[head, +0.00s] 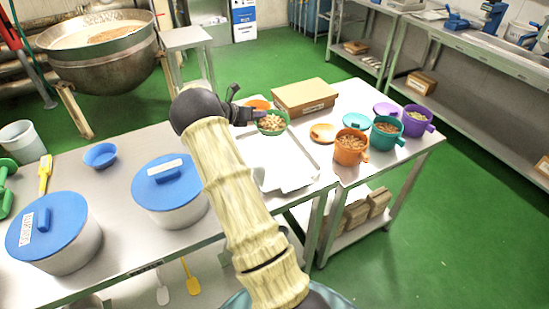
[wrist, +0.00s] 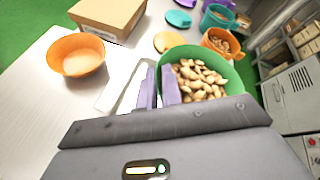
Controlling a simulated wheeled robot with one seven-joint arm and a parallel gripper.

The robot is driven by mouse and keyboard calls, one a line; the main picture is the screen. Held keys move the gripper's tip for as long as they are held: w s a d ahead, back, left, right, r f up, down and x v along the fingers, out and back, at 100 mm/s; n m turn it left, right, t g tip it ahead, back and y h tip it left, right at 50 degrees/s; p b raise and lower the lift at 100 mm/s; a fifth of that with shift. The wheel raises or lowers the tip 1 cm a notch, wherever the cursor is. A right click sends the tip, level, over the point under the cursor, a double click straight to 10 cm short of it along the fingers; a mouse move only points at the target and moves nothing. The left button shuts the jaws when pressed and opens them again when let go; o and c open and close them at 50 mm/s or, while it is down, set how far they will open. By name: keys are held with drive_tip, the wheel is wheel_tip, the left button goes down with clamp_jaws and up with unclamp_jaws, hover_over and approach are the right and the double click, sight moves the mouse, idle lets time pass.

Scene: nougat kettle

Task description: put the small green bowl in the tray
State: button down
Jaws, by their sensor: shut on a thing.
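The small green bowl (head: 262,130) is full of nuts and is held roughly upright at the far end of the tray in the head view. My gripper (head: 257,114) is shut on its rim. In the wrist view the purple fingers (wrist: 159,88) pinch the left wall of the green bowl (wrist: 232,76). The pale metal tray (head: 293,178) lies on the table below and nearer. My arm hides its left part, and only a bit of its edge (wrist: 122,88) shows in the wrist view. The exact height of the bowl is hard to tell.
An orange bowl (wrist: 76,56) stands beyond my gripper, near a cardboard box (head: 304,97). Orange (head: 350,148), teal (head: 386,133) and purple (head: 417,121) cups of nuts stand at the right. Blue-lidded pots (head: 168,190) and a blue bowl (head: 100,155) stand left.

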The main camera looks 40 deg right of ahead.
hover_over(259, 145)
drive_tip(key=shift+d+f+p, duration=0.15)
drive_tip(key=shift+f+p, duration=0.15)
drive_tip(key=shift+f, duration=2.85)
drive_tip(key=shift+f+p, duration=0.3)
drive_tip(key=shift+f, duration=1.6)
drive_tip(key=c, duration=1.6)
unclamp_jaws()
drive_tip(key=shift+o, duration=0.2)
